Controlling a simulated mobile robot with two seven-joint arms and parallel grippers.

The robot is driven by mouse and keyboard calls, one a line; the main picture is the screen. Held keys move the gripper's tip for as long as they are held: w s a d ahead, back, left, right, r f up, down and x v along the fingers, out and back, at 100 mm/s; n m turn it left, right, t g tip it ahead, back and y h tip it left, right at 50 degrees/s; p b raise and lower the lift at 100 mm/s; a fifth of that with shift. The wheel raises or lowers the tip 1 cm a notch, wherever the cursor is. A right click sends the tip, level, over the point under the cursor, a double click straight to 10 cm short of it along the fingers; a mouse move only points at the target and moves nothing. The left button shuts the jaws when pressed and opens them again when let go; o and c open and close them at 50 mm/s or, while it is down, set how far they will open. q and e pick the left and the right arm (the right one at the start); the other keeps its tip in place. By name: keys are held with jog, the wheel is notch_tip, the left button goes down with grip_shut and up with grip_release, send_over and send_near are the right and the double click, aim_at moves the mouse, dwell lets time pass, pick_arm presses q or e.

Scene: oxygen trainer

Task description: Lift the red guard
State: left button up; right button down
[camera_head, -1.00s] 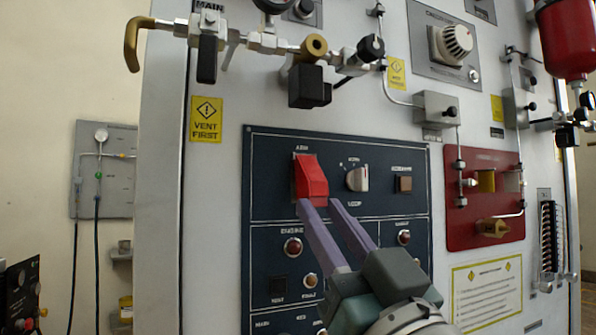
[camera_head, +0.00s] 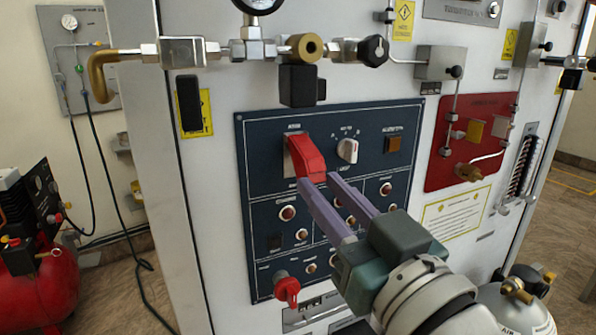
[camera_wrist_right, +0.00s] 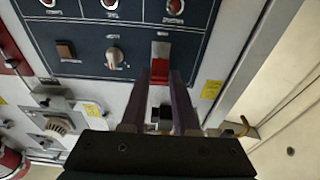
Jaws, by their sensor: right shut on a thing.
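The red guard (camera_head: 308,158) is on the dark blue panel (camera_head: 262,140), at its upper left in the head view. Its lower end stands out from the panel, and a grey base plate shows beside it. My right gripper (camera_head: 319,181) reaches up from the lower right with its purple fingers at the guard's lower end. In the right wrist view the guard (camera_wrist_right: 160,50) lies in line with the gap between the fingertips (camera_wrist_right: 160,76), which are shut on it. What lies under the guard is hidden. My left gripper is not in view.
A grey knob (camera_head: 347,150) and an amber square button (camera_head: 393,144) sit right of the guard. Pipework with a black valve block (camera_head: 298,86) juts out above the panel. A red knob (camera_head: 287,289) sticks out below. A red tank (camera_head: 40,285) stands at far left.

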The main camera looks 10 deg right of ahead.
dwell(0.3)
jog(key=c, duration=0.7)
grip_release()
jog(key=shift+s, duration=0.1)
jog(key=v, duration=0.9)
jog(key=shift+s+d+b, duration=0.15)
jog(key=shift+s+b, duration=0.2)
jog(key=shift+s, duration=0.05)
